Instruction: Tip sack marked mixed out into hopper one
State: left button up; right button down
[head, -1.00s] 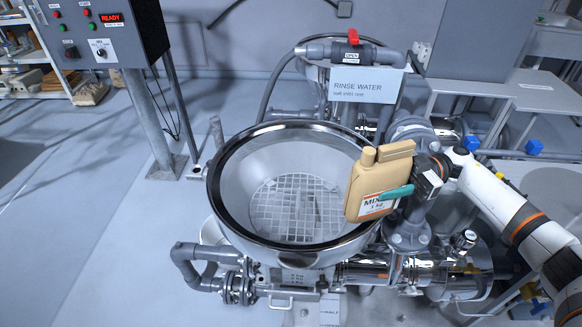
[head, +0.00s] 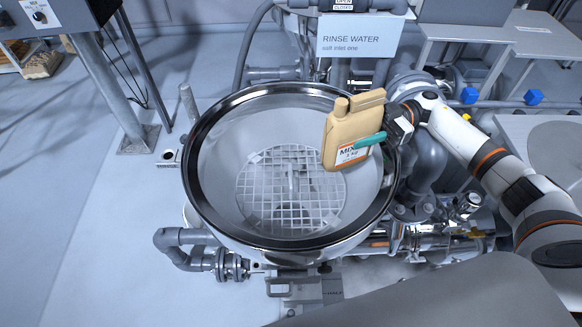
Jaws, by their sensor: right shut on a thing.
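The sack marked mixed is a tan, jug-shaped container (head: 343,130) with a white label reading MIX and 1 kg, partly covered by a teal finger. My right gripper (head: 370,140) is shut on it and holds it nearly upright, slightly tilted, over the right inner side of the hopper. The hopper (head: 215,215) is a wide steel bowl with a dark rim and a white grid (head: 270,200) at its bottom. Salt cannot be made out in it. My left gripper is not in view.
A sign reading RINSE WATER, salt inlet one (head: 361,38) stands behind the hopper. Pipes and flanges (head: 185,240) surround the hopper's base. A control box on a post (head: 115,90) stands at the left. A grey bench (head: 510,35) is at the back right.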

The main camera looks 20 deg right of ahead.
jog(key=shift+r, duration=0.1)
jog(key=shift+w+f+h, duration=0.1)
jog(key=shift+f+h, duration=0.75)
jog(key=shift+h, duration=0.25)
jog(key=shift+f+h+p, duration=0.35)
jog(key=shift+f+h, duration=0.35)
jog(key=shift+h, duration=0.2)
